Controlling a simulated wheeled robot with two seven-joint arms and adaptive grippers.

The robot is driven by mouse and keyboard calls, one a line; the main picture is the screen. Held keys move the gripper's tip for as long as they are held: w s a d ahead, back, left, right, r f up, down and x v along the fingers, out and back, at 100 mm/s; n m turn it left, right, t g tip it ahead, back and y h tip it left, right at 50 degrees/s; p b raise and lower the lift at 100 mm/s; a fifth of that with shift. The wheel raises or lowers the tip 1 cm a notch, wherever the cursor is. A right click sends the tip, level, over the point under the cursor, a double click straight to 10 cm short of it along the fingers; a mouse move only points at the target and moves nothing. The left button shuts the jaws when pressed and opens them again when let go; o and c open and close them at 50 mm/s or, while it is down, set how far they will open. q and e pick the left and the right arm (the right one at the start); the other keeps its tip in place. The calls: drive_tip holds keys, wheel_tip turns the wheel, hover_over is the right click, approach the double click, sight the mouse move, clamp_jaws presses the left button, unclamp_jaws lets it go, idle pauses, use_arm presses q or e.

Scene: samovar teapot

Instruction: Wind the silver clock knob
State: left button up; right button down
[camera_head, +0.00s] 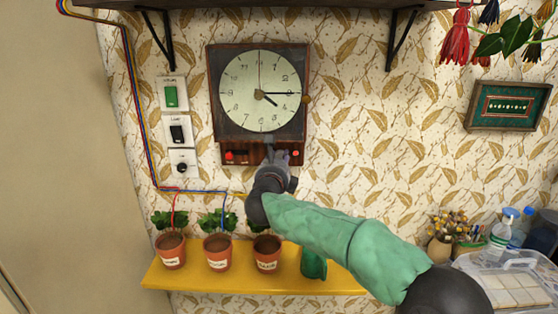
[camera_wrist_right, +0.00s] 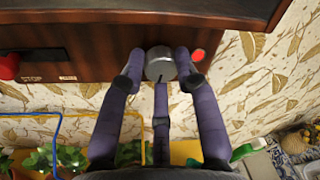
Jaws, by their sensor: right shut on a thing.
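The clock (camera_head: 259,92) hangs on the wall, with a pale round dial in a dark wooden case. The silver knob (camera_wrist_right: 160,64) is on the front of the case's lower panel, between a red button at left and a small red one at right. My right gripper (camera_head: 273,156) reaches up to the panel from below and hides the knob in the head view. In the right wrist view, its purple fingers (camera_wrist_right: 160,75) are closed around the knob, one on each side and one below. My left gripper is not in view.
A yellow shelf (camera_head: 200,277) with several potted plants is below. Wall switches (camera_head: 177,130) are at left, and a framed picture (camera_head: 508,106) is at right.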

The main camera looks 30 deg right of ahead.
drive_tip(key=m+y, duration=0.1)
drive_tip(key=m, duration=0.6)
drive_tip(key=shift+r, duration=0.1)
drive_tip(key=m, duration=0.3)
drive_tip(key=shift+d+y, duration=0.1)
drive_tip(key=shift+y, duration=0.2)
drive_tip(key=m, duration=0.3)
drive_tip(key=shift+s+r+m, duration=0.1)
drive_tip(key=shift+m, duration=0.2)
drive_tip(key=m, duration=0.3)
drive_tip(key=shift+d+y, duration=0.1)
drive_tip(key=shift+y, duration=0.3)
drive_tip(key=m, duration=0.3)
drive_tip(key=shift+d+m+t, duration=0.1)
drive_tip(key=shift+m+t, duration=0.2)
drive_tip(key=m+y, duration=0.1)
drive_tip(key=m, duration=0.3)
drive_tip(key=shift+m+t, duration=0.4)
drive_tip(key=shift+f, duration=0.2)
